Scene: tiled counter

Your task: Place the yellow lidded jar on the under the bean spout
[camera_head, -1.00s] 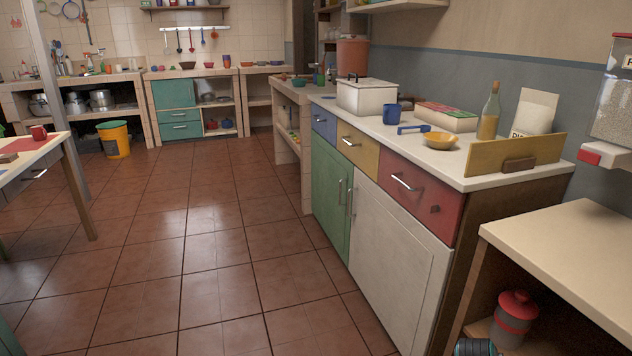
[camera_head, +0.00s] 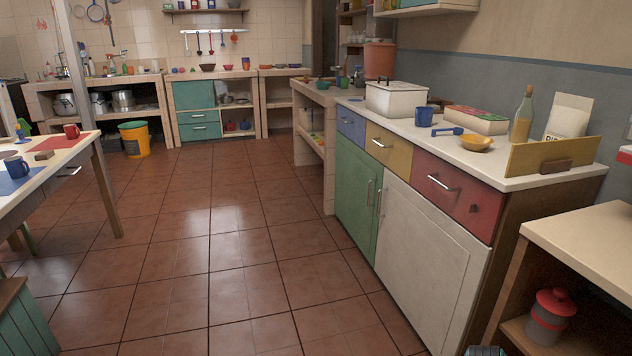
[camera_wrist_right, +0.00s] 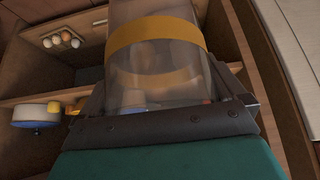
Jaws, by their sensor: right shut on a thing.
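In the right wrist view, a clear jar with a yellow band (camera_wrist_right: 158,34) stands between the fingers of my right gripper (camera_wrist_right: 165,92). The gripper is shut on it, and the jar's top end is cut off by the frame edge. In the head view only a dark bit of what seems to be my right arm shows at the bottom edge, and the held jar is not visible. The bean dispenser is almost wholly out of view; a small red and white part (camera_head: 626,152) shows at the right edge. My left gripper is not in view.
A red-lidded jar (camera_head: 550,316) stands on the lower shelf of the pale-topped unit (camera_head: 575,238) at right. The counter (camera_head: 480,150) carries a bottle, yellow bowl, blue mug and white pot. A table with mugs stands at left. The tiled floor (camera_head: 235,260) between is clear.

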